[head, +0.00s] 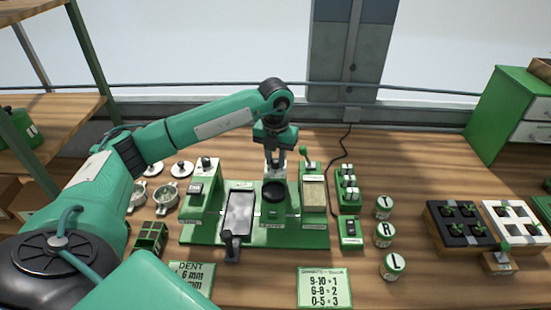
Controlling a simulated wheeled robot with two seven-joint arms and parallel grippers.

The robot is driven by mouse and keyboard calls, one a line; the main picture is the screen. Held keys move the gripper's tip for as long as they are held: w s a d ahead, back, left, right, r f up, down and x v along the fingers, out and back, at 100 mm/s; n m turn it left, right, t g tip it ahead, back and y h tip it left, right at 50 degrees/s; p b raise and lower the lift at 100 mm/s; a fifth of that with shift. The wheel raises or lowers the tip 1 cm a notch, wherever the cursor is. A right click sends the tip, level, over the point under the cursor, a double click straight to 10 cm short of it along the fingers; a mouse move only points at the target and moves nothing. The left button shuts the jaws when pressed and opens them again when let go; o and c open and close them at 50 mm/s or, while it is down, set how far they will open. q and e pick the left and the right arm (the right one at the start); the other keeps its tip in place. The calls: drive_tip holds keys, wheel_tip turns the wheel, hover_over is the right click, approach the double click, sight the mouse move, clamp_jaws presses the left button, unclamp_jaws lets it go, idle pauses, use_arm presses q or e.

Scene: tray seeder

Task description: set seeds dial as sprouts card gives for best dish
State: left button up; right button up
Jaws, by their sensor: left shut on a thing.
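The sprouts card (325,288) stands at the front and reads 9-10 = 1, 6-8 = 2, 0-5 = 3. My left gripper (275,166) points down at the middle unit of the green seeder (316,238), behind its round black cup. It is shut on what looks like the seeds dial there; its fingers hide the dial, and I cannot read its setting. A black dish (436,229) with several small sprouts lies at the right. A white dish (541,224) beside it also holds sprouts, too small to count surely. My right gripper is not in view.
Another knob (206,163) sits on the seeder's left unit. A dent card (193,276) is partly covered by my arm. Tins marked T (384,207), R (384,235) and L (392,266) stand right of the seeder. Bare table lies between tins and dishes.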

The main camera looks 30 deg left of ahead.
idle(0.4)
use_arm(q)
drive_tip(key=o, duration=1)
drive_tip(key=shift+r, duration=0.1)
